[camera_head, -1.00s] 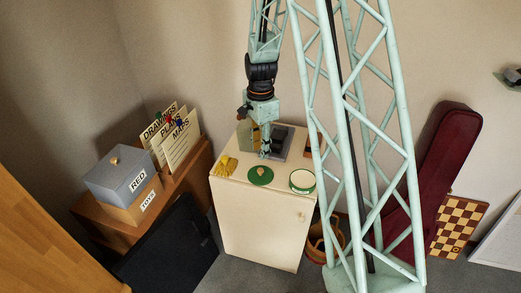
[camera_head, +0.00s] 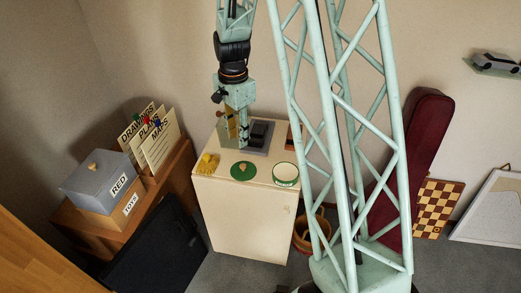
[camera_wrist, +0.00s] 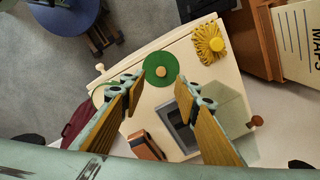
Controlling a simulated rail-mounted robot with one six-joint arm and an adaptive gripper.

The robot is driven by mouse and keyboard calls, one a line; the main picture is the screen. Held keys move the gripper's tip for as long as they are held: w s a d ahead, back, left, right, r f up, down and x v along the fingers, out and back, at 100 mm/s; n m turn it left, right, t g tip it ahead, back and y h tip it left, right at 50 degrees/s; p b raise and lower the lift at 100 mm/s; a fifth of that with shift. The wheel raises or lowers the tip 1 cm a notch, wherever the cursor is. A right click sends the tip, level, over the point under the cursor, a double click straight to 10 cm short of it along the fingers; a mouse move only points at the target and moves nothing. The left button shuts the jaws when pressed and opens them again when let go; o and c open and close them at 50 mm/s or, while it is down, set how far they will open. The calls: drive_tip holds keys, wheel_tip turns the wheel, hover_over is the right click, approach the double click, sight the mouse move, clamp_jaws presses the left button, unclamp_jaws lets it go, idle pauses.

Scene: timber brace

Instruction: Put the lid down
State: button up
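The lid (camera_head: 243,171) is a round green disc with a wooden knob, lying flat on the pale cabinet top (camera_head: 228,181). It also shows in the wrist view (camera_wrist: 152,62), just beyond my fingertips. An open white tin with a green rim (camera_head: 285,174) stands to its right in the head view; in the wrist view it is mostly hidden behind my left finger. My gripper (camera_wrist: 160,84) is open and empty, with its two wood-faced fingers spread apart. In the head view it (camera_head: 243,147) hangs above the cabinet top behind the lid, apart from it.
A yellow ruffled object (camera_head: 207,163) lies left of the lid. A dark grey device (camera_head: 258,136) stands behind it near the wall, with an orange-brown item (camera_wrist: 146,145) beside it. A box labelled RED (camera_head: 102,181) and upright folders (camera_head: 158,142) stand left.

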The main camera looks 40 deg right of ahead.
drive_tip(key=s+a+r+n+t, duration=0.1)
drive_tip(key=s+a+r+n, duration=0.35)
drive_tip(key=s+r, duration=0.55)
drive_tip(key=s+a+r+n+t, duration=0.1)
drive_tip(key=s+a+r+n, duration=0.4)
drive_tip(key=r, duration=0.8)
drive_tip(key=s+a+r+n, duration=0.2)
drive_tip(key=s, duration=0.5)
drive_tip(key=s+a+r+n+t, duration=0.1)
drive_tip(key=s+a+r+n, duration=0.2)
drive_tip(key=s, duration=0.5)
drive_tip(key=s+a+r+n, duration=0.2)
drive_tip(key=s, duration=0.6)
drive_tip(key=shift+s+a+r+t, duration=0.25)
drive_tip(key=shift+r+t, duration=0.05)
drive_tip(key=shift+r, duration=0.05)
wheel_tip(320, 180, down, 3)
drive_tip(key=b, duration=0.3)
